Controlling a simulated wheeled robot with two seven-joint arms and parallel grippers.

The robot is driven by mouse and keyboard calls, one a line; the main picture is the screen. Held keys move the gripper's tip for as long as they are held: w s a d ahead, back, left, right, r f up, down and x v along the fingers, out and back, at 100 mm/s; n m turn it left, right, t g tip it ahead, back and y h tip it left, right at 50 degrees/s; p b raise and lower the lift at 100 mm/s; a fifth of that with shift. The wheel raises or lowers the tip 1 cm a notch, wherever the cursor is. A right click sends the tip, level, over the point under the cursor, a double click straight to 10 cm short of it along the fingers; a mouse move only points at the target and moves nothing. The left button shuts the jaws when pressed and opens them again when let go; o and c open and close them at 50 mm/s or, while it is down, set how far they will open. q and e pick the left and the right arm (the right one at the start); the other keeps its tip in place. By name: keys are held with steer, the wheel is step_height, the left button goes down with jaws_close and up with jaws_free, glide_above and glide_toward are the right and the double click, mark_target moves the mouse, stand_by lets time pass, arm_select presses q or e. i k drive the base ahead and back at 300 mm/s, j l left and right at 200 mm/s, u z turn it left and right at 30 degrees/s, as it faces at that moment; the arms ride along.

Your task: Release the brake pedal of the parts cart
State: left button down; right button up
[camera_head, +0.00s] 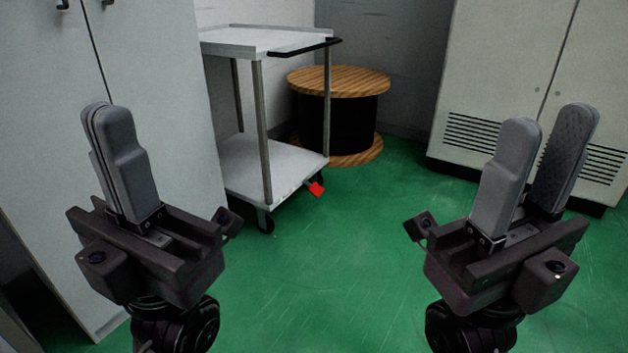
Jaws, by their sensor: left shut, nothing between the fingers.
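The parts cart (285,160) stands on the green floor beyond my grippers, left of the middle. It is a light grey two-shelf cart with metal posts and a dark push handle (305,47) at its right end. A red brake pedal (316,188) sticks out low near a caster at its near right side. My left gripper (108,106) is shut and empty, upright in front of the grey cabinet. My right gripper (548,120) is open and empty at the right. Both grippers are apart from the cart and pedal.
A wooden cable reel (340,82) with a dark core stands behind the cart. A tall grey cabinet (155,80) is close on the left, partly beside the cart. Another cabinet (500,70) with vents stands at the back right. The green floor (345,250) in the middle is clear.

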mark_target(314, 188)
steer(key=i+l, duration=0.2)
steer(key=i, duration=0.35)
steer(key=i+l+u, duration=0.1)
steer(key=i+l, duration=0.15)
steer(key=i, duration=0.3)
steer(key=i+l, duration=0.25)
steer(key=i, duration=0.25)
steer(key=i+l+u, duration=0.1)
steer(key=i+l, duration=0.15)
steer(key=i, duration=0.3)
steer(key=i+l, duration=0.3)
steer(key=i, duration=0.2)
steer(key=u, duration=0.05)
